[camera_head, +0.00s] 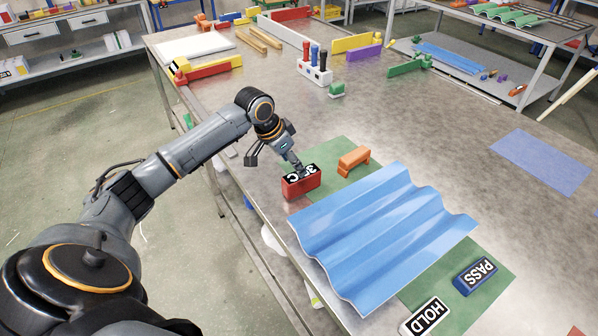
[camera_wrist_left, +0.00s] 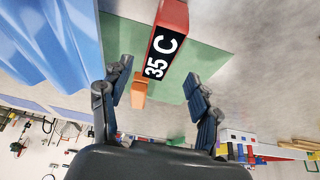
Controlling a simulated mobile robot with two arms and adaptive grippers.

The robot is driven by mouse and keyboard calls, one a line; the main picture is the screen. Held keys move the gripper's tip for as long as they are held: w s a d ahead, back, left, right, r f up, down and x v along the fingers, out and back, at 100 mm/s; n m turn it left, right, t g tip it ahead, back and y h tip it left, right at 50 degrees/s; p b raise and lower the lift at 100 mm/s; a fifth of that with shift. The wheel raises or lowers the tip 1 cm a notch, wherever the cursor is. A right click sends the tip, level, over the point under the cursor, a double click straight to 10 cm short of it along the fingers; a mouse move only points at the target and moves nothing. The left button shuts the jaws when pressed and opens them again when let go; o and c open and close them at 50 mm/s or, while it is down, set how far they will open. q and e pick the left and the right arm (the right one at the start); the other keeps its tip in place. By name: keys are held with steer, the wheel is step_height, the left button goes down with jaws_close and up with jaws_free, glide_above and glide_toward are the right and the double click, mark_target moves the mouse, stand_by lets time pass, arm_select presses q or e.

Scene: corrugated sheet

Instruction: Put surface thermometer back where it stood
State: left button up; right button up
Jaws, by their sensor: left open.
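The surface thermometer, a red block with a black "35 C" face (camera_head: 301,187), sits at the near-left corner of the green mat (camera_head: 330,150), beside the blue corrugated sheet (camera_head: 375,235). My left gripper (camera_head: 277,165) is open just above and beside it. In the left wrist view, the thermometer (camera_wrist_left: 172,22) lies ahead of the spread fingers (camera_wrist_left: 158,74), its labelled end reaching toward the gap between them. Nothing is held. One finger partly covers the thermometer's top in the head view. My right gripper is not in view.
An orange block (camera_head: 354,160) stands on the mat behind the sheet. PASS (camera_head: 475,276) and HOLD (camera_head: 425,317) blocks lie on the mat at the front right. A blue mat (camera_head: 541,162) lies at right. Tools and a holder (camera_head: 314,72) fill the table's back; its middle is clear.

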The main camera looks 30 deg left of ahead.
arm_select(q)
steer(key=shift+v, duration=2.4)
